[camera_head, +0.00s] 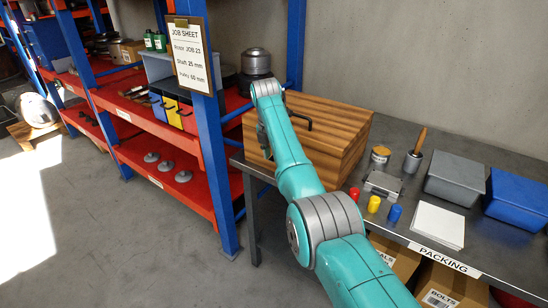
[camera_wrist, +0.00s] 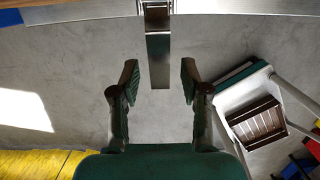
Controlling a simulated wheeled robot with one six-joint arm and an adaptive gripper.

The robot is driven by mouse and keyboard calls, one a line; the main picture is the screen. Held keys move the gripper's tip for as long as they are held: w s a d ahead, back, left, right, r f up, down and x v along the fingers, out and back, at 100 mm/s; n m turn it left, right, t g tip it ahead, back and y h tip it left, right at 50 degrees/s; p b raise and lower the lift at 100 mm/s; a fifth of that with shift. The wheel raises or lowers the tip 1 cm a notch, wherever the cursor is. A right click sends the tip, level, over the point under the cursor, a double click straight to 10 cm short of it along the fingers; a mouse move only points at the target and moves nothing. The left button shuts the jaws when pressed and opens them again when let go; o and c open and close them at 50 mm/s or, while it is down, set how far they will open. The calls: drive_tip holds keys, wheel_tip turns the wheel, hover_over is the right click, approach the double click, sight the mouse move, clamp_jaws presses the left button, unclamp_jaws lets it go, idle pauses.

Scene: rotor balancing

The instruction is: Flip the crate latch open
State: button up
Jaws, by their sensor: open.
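I cannot make out the latch for certain; my arm hides part of the crate's left face. My gripper (camera_head: 263,143) is beside that left face, mostly hidden by my own arm. In the wrist view my gripper (camera_wrist: 158,82) is open, its two fingers apart with nothing held. A grey metal bar (camera_wrist: 158,60) shows between and beyond the fingertips; I cannot tell whether it is a bench leg or latch hardware.
A blue rack post (camera_head: 213,160) and red shelves (camera_head: 165,180) stand close left of the crate. Right of it on the bench are a steel fixture (camera_head: 382,186), coloured pegs (camera_head: 374,204), a grey bin (camera_head: 455,182) and a blue bin (camera_head: 516,198).

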wheel_tip(320, 180, up, 11)
drive_tip(key=s+a, duration=0.1)
drive_tip(key=shift+s, duration=0.2)
drive_tip(key=shift+f, duration=0.1)
